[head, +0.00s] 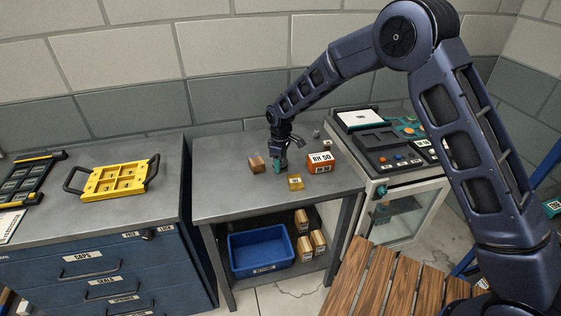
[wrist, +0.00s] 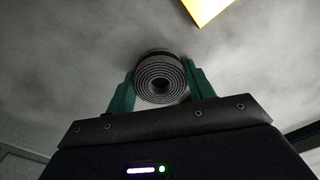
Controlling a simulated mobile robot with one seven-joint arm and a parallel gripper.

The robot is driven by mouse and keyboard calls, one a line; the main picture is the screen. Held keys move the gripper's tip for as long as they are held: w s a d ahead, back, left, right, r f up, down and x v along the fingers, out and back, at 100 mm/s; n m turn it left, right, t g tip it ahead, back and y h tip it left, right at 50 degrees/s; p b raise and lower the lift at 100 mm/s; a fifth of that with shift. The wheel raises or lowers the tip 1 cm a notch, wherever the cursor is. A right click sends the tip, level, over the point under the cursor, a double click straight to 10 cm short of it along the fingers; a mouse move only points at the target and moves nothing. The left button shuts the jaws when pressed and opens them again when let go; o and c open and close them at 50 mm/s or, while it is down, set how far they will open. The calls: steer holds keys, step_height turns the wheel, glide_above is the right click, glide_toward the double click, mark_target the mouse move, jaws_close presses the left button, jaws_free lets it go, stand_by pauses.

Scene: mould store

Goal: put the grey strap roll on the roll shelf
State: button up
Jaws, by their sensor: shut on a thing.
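The grey strap roll (wrist: 159,82) shows end-on in the wrist view, a dark spiral coil between the two green fingers. My gripper (wrist: 160,88) is shut on it, one finger on each side. In the head view my gripper (head: 280,165) points down at the middle of the grey workbench (head: 225,205), and the roll is not clearly seen there. I cannot tell whether the roll touches the bench top. No shelf is marked as the roll shelf; an open lower shelf (head: 280,283) lies under the workbench.
A brown block (head: 257,164) stands left of my gripper, a yellow block (head: 295,182) in front, an orange labelled box (head: 320,163) to the right. A blue bin (head: 261,250) and several brown blocks (head: 303,221) occupy the lower shelf. A wooden slatted surface (head: 385,285) stands in front.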

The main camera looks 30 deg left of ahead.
steer(key=o, duration=1)
steer(key=shift+o, duration=0.2)
step_height(320, 180, up, 12)
steer(key=shift+r, duration=0.15)
